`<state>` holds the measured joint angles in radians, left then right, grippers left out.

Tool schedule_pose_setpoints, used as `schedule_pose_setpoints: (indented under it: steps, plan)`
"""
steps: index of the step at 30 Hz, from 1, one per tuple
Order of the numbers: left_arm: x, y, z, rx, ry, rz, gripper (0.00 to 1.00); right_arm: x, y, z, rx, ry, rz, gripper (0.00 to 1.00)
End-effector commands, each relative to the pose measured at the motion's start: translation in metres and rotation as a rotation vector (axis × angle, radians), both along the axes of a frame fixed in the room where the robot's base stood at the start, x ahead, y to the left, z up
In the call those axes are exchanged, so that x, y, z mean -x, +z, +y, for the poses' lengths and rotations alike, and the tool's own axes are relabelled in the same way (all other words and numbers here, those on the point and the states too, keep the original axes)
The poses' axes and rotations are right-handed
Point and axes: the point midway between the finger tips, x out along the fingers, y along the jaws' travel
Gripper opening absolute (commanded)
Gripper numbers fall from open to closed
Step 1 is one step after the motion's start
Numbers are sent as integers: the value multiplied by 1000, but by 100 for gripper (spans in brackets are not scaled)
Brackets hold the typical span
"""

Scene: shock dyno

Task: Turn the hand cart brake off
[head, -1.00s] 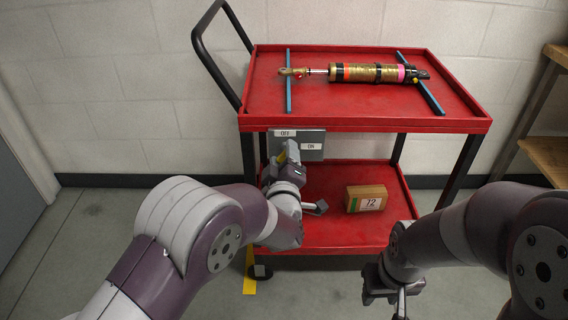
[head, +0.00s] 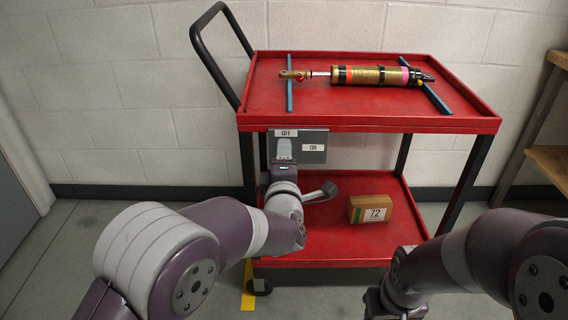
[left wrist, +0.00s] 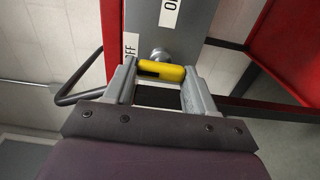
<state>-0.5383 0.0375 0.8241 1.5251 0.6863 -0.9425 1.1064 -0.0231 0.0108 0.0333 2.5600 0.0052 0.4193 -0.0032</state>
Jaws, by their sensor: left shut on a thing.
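The red hand cart (head: 375,122) stands against the wall. A grey brake plate (head: 313,137) hangs under its top tray at the left, with an OFF label (head: 286,133) and an ON label (head: 312,148). My left gripper (head: 284,145) is in front of the plate, just below the OFF label. In the left wrist view it is shut on the yellow brake handle (left wrist: 168,72), with a finger at each end. A silver knob (left wrist: 160,54) shows behind the handle. The handle is hidden in the head view. My right gripper (head: 392,308) is low, cut off by the bottom edge.
A gold shock absorber (head: 370,75) lies on the top tray across two blue bars (head: 291,84). A brown box (head: 370,208) marked 72 sits on the lower shelf. A wooden bench (head: 550,162) stands at the right.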

Motion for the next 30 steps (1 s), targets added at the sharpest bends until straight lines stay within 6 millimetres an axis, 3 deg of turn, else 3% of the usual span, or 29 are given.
schedule_pose_setpoints:
  steps: [14, 15, 17, 26, 30]
  plan:
    - [0, -2, 0, 10, -1, 5, 25, 0, -2, 0, 0, 0, 0, 43]
    - [0, -2, 0, 10, -1, 5, 62, 0, -2, 0, 0, 0, 0, 43]
    - [0, -2, 0, 10, -1, 5, 81, 0, -2, 0, 0, 0, 0, 43]
    - [2, 0, 0, 11, -1, 2, 81, 0, 0, 0, 0, 0, 0, 43]
    - [22, 4, -1, 10, -2, 2, 81, 0, 10, 0, 0, 0, 0, 43]
